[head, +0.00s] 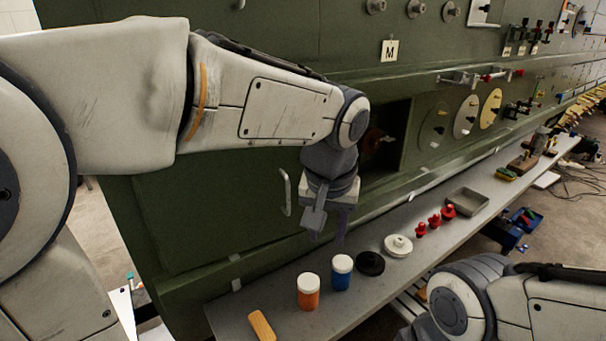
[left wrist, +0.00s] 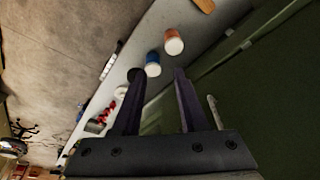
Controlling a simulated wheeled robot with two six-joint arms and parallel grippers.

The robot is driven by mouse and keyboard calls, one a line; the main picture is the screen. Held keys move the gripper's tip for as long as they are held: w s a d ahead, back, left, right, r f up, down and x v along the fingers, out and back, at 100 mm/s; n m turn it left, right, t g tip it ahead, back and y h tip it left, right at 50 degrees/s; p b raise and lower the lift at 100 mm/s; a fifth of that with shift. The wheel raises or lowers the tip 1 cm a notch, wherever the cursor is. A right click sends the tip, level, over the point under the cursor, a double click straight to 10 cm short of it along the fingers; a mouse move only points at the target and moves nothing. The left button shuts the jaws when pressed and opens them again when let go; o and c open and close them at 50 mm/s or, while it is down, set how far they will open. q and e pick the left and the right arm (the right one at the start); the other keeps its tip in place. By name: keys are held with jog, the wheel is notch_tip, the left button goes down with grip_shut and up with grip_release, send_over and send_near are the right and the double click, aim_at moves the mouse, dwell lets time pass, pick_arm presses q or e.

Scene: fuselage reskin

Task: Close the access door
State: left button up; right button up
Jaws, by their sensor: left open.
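The green access door (head: 215,215) fills the left of the fuselage side in the head view, with a pale upright bar handle (head: 286,192). A dark opening (head: 385,165) shows to its right, partly hidden by my left arm. The door appears to stand open. My left gripper (head: 326,235) is open and empty, pointing down just right of the handle. In the left wrist view the handle (left wrist: 214,112) lies outside the jaws of the gripper (left wrist: 158,74), beside the right finger and apart from it. My right gripper is out of view.
A grey shelf (head: 375,293) runs below the door. It holds an orange jar (head: 308,292), a blue jar (head: 342,273), a black disc (head: 370,264), a white disc (head: 398,246), red parts (head: 434,221) and a grey tray (head: 468,202). The jars stand close below my left gripper.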

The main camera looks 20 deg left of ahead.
aim_at(288, 182)
pick_arm(q)
jog(key=w+a+r+n+t+y+p, duration=0.1)
jog(key=w+a+r+n+y, duration=0.1)
jog(key=w+a+r+n, duration=0.55)
jog(key=shift+m, duration=0.85)
jog(key=p+x, duration=0.1)
jog(key=x, duration=0.2)
jog(key=a+x, duration=0.1)
jog(key=x, duration=0.2)
jog(key=p+x, duration=0.1)
jog(key=x, duration=0.2)
jog(key=shift+w+a+r+p, duration=0.15)
jog(key=shift+w+a+p, duration=0.2)
jog(key=shift+a, duration=0.05)
grip_shut()
jog(key=shift+w, duration=0.1)
